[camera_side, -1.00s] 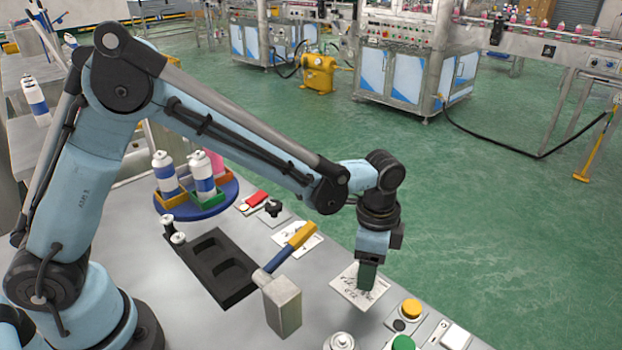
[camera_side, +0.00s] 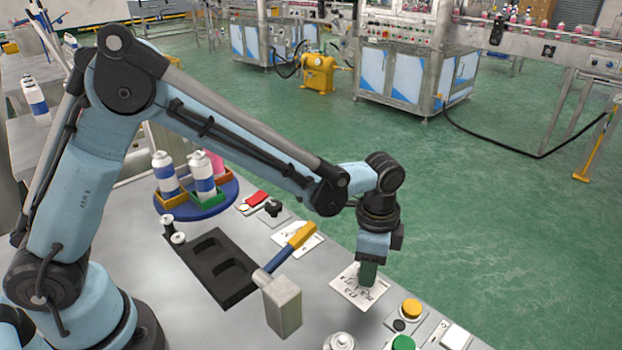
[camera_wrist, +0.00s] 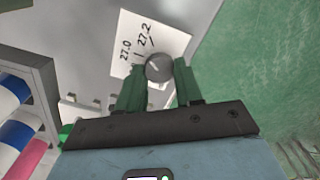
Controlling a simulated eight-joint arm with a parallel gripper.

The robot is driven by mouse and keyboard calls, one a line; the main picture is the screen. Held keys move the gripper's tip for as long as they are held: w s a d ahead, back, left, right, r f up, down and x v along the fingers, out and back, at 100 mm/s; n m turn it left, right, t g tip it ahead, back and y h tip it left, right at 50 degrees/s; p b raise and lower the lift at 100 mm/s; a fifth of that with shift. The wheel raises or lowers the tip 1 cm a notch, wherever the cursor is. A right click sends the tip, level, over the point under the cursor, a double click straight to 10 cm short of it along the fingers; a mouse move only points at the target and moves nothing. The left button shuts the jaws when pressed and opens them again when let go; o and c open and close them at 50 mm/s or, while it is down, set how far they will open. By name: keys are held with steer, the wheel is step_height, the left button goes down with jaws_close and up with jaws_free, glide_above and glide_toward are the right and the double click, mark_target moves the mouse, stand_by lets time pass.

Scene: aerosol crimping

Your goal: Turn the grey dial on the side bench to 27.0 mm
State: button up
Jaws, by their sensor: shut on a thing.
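The grey dial (camera_wrist: 159,69) sits on a white card (camera_wrist: 143,28) in the wrist view, with the marks 27.0 and 27.2 written beside it. A pale pointer line shows on its face, but I cannot tell exactly which mark it meets. My gripper (camera_wrist: 158,76) has its two green fingers on either side of the dial, shut on it. In the side view my gripper (camera_side: 368,274) points down at the card (camera_side: 349,290) near the bench edge. The fingers hide the dial there.
A lever with a yellow handle (camera_side: 302,235) and a metal block (camera_side: 283,308) stand left of the card. A yellow button (camera_side: 411,308) and a green button (camera_side: 403,343) are to its front right. A black tray (camera_side: 236,291) and a blue turntable (camera_side: 228,197) with bottles lie further left.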

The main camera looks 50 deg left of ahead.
steer(key=shift+n, duration=3.2)
steer(key=o, duration=1)
steer(key=shift+o, duration=0.2)
step_height(320, 180, up, 12)
steer(key=shift+a+r, duration=0.1)
steer(key=s+a+n+t, duration=0.2)
steer(key=s+a, duration=0.3)
steer(key=a, duration=0.3)
steer(key=s+a+n+t, duration=0.3)
steer(key=s+a+t, duration=0.2)
steer(key=a, duration=0.4)
steer(key=shift+s+a, duration=0.25)
steer(key=shift+s, duration=0.4)
